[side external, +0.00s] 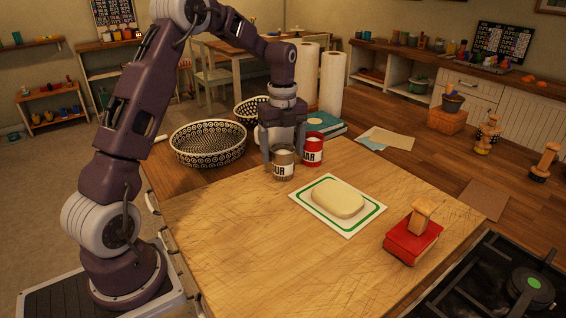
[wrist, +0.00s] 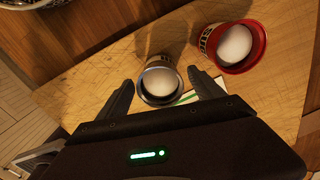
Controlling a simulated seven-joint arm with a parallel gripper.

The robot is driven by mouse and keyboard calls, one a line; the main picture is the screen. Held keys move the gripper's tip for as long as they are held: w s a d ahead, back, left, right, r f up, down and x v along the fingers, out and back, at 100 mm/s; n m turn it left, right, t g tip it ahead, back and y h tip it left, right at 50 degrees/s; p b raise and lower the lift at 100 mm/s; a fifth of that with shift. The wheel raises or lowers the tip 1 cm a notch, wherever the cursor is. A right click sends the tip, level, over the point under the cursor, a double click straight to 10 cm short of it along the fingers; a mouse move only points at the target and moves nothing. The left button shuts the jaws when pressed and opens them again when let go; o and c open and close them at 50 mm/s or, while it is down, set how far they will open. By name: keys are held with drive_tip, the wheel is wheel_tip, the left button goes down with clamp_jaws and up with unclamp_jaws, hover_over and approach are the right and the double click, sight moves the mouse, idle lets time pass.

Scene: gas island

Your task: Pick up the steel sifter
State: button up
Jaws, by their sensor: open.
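The steel sifter (side external: 282,163) is a small grey metal can with dark lettering, standing upright on the wooden board. In the wrist view it is a round metal rim (wrist: 159,82) with a white, rounded filling inside. My gripper (side external: 283,160) is pointed down over it, with its fingers apart on either side of the can. In the wrist view the two dark fingers of my gripper (wrist: 163,88) flank the rim, with the can between their tips. I cannot tell whether either finger touches it.
A similar red can (side external: 312,150) stands close on the right, also in the wrist view (wrist: 237,48). A patterned basket (side external: 208,143) is at left. Dough on a green-bordered mat (side external: 350,225) and a red wooden-handled tool (side external: 413,240) lie in front. The board's front left is clear.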

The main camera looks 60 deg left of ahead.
sight(283, 162)
wheel_tip(283, 162, down, 4)
drive_tip(key=shift+r, duration=0.1)
drive_tip(key=c, duration=1.2)
wheel_tip(283, 162, up, 10)
drive_tip(key=shift+c, duration=0.2)
drive_tip(key=o, duration=0.5)
drive_tip(key=c, duration=0.5)
drive_tip(key=shift+d, duration=0.1)
drive_tip(key=w+d, duration=0.2)
drive_tip(key=d, duration=0.6)
drive_tip(key=w+d+r, duration=0.1)
drive_tip(key=w+d, duration=0.1)
drive_tip(key=d, duration=0.6)
drive_tip(key=shift+d+r, duration=0.25)
drive_tip(key=shift+d, duration=0.05)
